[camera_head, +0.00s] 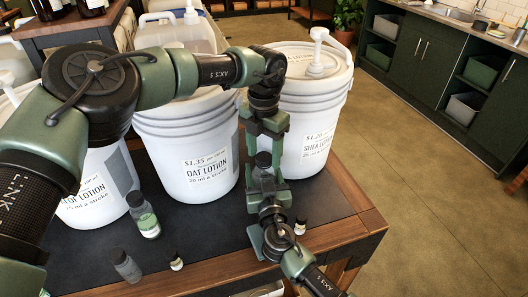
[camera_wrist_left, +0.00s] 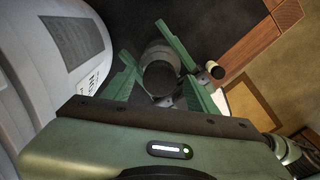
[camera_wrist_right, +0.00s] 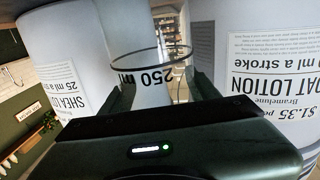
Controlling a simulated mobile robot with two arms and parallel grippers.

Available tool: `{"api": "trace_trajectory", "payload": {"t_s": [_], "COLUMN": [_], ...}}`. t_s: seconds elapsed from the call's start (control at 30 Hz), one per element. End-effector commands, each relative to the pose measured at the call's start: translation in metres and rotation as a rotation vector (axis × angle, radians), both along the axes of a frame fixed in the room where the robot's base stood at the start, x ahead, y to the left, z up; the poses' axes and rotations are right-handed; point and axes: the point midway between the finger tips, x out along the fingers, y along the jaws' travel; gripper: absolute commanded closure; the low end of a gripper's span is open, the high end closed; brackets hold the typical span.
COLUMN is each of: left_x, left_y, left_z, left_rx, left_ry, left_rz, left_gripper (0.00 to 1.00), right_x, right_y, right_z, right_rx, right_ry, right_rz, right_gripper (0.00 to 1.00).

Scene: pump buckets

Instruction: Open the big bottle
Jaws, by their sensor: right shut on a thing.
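The big bottle, a clear bottle marked 250 ml (camera_wrist_right: 152,92), stands between the fingers of my right gripper (camera_wrist_right: 160,92), which is shut on it. In the head view its dark cap (camera_head: 263,159) shows above the table's near right part, and the body below is mostly covered by my grippers. My left gripper (camera_head: 264,145) points down from above, its fingers on both sides of the cap. In the left wrist view the round cap (camera_wrist_left: 162,77) sits between the spread fingers, with a visible gap. My right gripper comes in low from the front right.
White lotion buckets stand behind: oat (camera_head: 185,135), shea (camera_head: 305,120) and another at the left (camera_head: 95,195). The floor at right is clear.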

Motion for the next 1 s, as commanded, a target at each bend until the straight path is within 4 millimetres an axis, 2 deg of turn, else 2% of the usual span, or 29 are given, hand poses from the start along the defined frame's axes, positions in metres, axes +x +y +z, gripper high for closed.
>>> {"api": "trace_trajectory", "payload": {"t_s": [0.37, 0.63, 0.77, 0.87, 1.0], "left_x": [0.0, 0.0, 0.0, 0.0, 0.0], "left_y": [0.0, 0.0, 0.0, 0.0, 0.0], "left_z": [0.004, 0.037, 0.045, 0.046, 0.051], "left_rx": [0.0, -0.002, 0.0, 0.001, 0.001], "left_ry": [0.0, -0.001, 0.001, 0.001, 0.0], "left_rz": [-0.001, -0.001, -0.005, -0.046, -0.221], "left_gripper": [0.41, 0.41, 0.44, 0.44, 0.44], "right_x": [0.0, 0.0, 0.0, 0.0, 0.0], "right_y": [0.0, 0.0, 0.0, 0.0, 0.0], "right_z": [0.0, 0.0, 0.0, 0.0, 0.0], "right_rx": [0.001, 0.001, 0.0, 0.001, 0.001], "right_ry": [0.0, 0.0, 0.0, 0.0, 0.0], "right_rz": [0.0, -0.001, -0.001, -0.001, -0.001], "right_gripper": [1.0, 1.0, 1.0, 1.0, 1.0]}}
